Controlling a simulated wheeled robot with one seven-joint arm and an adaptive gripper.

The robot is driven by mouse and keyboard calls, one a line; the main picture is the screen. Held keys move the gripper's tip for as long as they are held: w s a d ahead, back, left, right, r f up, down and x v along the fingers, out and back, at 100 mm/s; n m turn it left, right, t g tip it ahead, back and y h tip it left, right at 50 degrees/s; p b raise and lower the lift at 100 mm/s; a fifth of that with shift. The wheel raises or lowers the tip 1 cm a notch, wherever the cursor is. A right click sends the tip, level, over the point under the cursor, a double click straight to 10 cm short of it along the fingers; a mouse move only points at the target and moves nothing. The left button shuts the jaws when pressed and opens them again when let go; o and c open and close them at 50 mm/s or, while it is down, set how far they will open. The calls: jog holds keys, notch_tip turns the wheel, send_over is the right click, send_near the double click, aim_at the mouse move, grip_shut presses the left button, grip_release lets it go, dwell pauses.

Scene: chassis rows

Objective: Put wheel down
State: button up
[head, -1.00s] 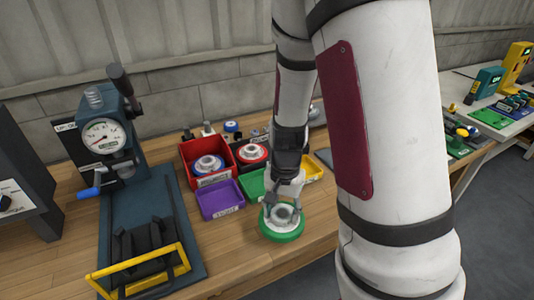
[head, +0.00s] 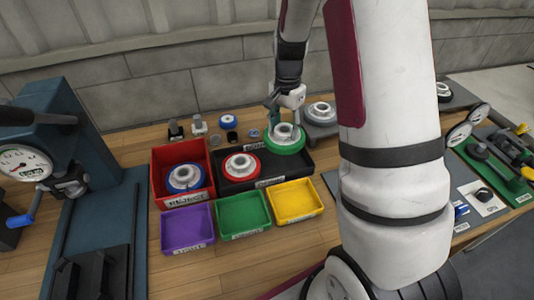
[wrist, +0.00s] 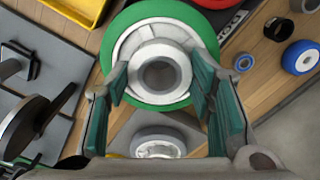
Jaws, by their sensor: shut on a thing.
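The wheel in hand has a green rim and a pale grey hub; it shows in the head view (head: 284,145) and large in the wrist view (wrist: 160,104). My gripper (head: 284,122) is shut on its raised hub, one finger on each side in the wrist view (wrist: 162,88). The green wheel is at the right part of the black tray (head: 235,184), right of a red-rimmed wheel (head: 241,166). I cannot tell whether it touches the tray floor.
A red bin (head: 156,184) holds a blue-rimmed wheel (head: 185,177). Purple (head: 187,228), green (head: 243,214) and yellow (head: 296,200) trays stand in front. A grey wheel (head: 320,112) lies behind on a grey plate. Small parts, including a blue roller (head: 228,121), stand at the back.

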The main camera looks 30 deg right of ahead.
jog(key=f, duration=0.9)
jog(key=shift+w+d+f+p, duration=0.25)
jog(key=shift+f+p, duration=0.05)
jog(key=shift+f, duration=0.1)
jog(key=shift+f, duration=0.1)
jog(key=o, duration=1.5)
jog(key=shift+o, duration=0.2)
